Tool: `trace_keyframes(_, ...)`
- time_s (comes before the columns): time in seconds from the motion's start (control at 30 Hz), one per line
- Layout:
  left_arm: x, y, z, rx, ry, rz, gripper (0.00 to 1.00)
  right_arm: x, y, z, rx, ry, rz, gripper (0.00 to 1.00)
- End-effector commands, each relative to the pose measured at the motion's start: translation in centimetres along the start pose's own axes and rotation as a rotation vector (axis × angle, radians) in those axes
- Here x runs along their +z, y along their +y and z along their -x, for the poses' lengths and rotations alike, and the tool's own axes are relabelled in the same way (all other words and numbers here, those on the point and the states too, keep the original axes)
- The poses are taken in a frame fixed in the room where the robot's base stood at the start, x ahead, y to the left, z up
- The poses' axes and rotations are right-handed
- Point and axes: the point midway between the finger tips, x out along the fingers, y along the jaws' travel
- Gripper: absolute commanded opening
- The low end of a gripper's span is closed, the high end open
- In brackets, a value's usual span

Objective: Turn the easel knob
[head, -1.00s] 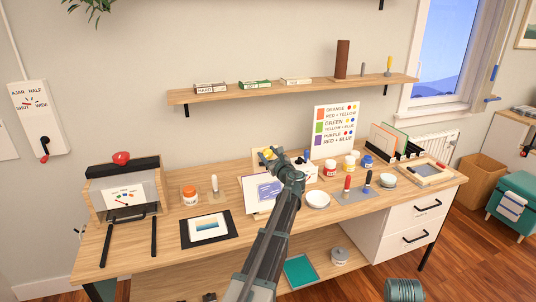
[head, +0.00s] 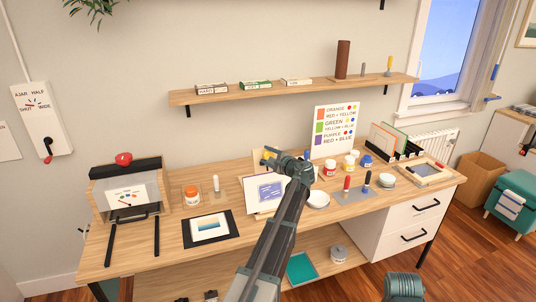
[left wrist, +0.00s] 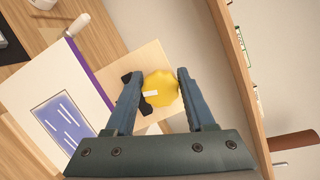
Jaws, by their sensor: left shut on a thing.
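The easel's yellow round knob (left wrist: 162,90) sits between the fingers of my left gripper (left wrist: 160,78) in the left wrist view, and the jaws are shut on it. A small white mark shows on the knob, with a dark bracket behind its left side. A pale wooden panel (left wrist: 150,60) is behind it. The easel carries a white picture with a blue-violet rectangle (left wrist: 63,120). In the head view my left gripper (head: 270,158) reaches the easel's top, and the picture (head: 268,192) stands just below it.
The wooden desk (head: 160,245) also holds a white dish (head: 318,199), paint jars (head: 330,169) and a framed gradient picture (head: 209,228). A color chart (head: 335,131) stands behind. A wall shelf (head: 290,90) runs above the desk.

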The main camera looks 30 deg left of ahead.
Motion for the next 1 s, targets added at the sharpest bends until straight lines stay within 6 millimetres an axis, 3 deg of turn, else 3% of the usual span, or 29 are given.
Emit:
trace_keyframes(0.17, -0.21, 0.00, 0.10, 0.021, 0.005, 0.073, 0.00, 0.02, 0.04, 0.37, 0.000, 0.000, 0.000, 0.50)
trace_keyframes(1.0, -0.56, 0.02, 0.28, 0.019, 0.013, 0.072, 0.00, 0.02, 0.03, 0.28, 0.000, 0.000, 0.000, 0.50)
